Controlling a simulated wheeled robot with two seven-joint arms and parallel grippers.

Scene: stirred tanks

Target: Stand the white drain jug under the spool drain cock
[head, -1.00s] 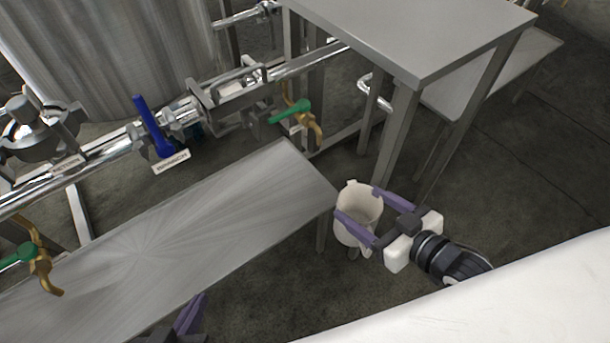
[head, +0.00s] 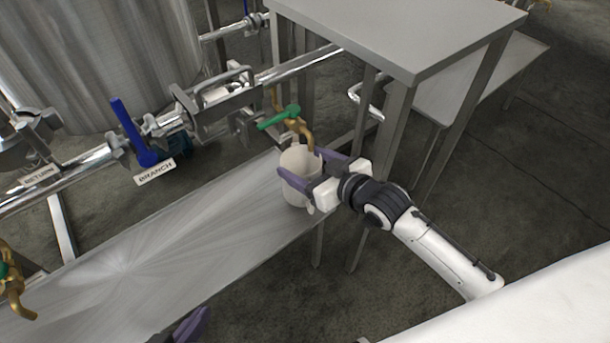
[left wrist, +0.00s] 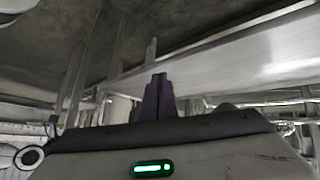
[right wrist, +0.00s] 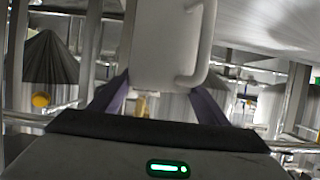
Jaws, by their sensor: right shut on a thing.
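The white drain jug (head: 296,192) is at the far right end of the steel shelf, open top up. In the right wrist view the jug (right wrist: 165,45) and its side handle fill the top middle. My right gripper (head: 304,165) is shut on the jug, one finger on either side. A brass drain cock (head: 303,131) with a green lever is just above and behind the jug's mouth in the head view. I cannot tell whether the jug's base touches the shelf. My left gripper (head: 190,326) is shut and empty; its fingers (left wrist: 158,98) are together in the left wrist view.
The steel shelf (head: 150,265) is bare to the left. A second brass cock (head: 15,295) is at the far left. A blue-handled valve (head: 132,132) with a BRANCH tag sits on the pipe. A steel table (head: 400,35) and its legs stand close right of the jug.

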